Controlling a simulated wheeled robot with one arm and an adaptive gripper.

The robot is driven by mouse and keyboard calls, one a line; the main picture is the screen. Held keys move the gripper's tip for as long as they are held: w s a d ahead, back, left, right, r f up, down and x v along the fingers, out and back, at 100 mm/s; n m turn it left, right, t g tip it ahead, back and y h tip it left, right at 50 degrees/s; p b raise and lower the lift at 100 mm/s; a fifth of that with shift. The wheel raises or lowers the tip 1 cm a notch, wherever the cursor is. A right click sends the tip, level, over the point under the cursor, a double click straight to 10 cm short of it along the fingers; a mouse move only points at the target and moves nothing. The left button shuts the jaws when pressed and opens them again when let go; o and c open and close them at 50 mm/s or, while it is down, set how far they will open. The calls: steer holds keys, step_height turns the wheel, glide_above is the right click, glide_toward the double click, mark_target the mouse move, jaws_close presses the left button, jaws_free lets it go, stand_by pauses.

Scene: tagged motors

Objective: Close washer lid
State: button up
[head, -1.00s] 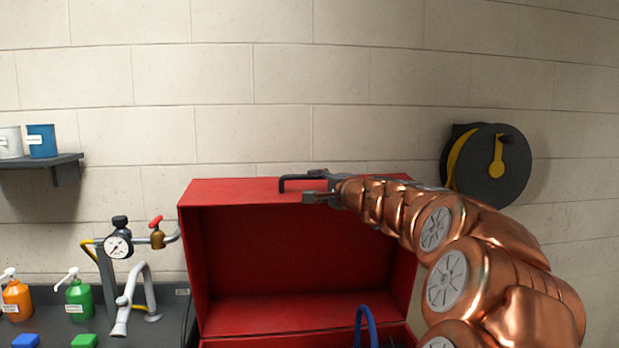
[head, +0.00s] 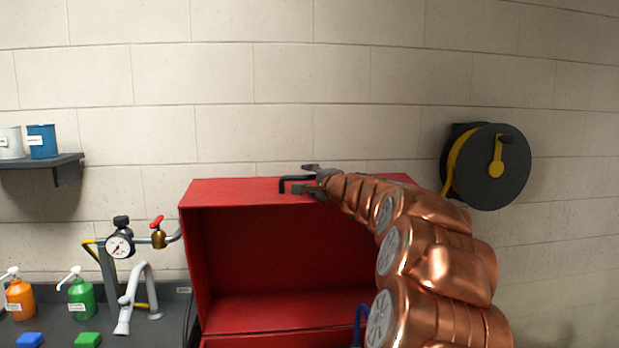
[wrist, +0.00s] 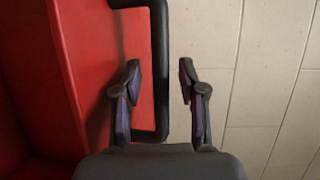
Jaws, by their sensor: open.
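The red washer lid (head: 235,192) stands raised in the head view, its hollow inside facing me. A black bar handle (head: 285,185) sits on its upper front part. My gripper (head: 306,178) is at the handle, with its fingers open. In the wrist view, the lid (wrist: 95,60) fills the left side, and the handle (wrist: 160,70) runs lengthwise there. The handle bar lies between the two open fingers of my gripper (wrist: 158,82), nearer the left finger. I cannot tell whether a finger touches it.
A black sink counter with a faucet (head: 130,300), a gauge (head: 119,246) and green (head: 81,298) and orange (head: 19,298) bottles is at left. A hose reel (head: 490,165) hangs on the wall at right. A blue hose (head: 360,322) shows at the washer's front.

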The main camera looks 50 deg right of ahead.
jaws_close()
stand_by(0.4)
stand_by(0.4)
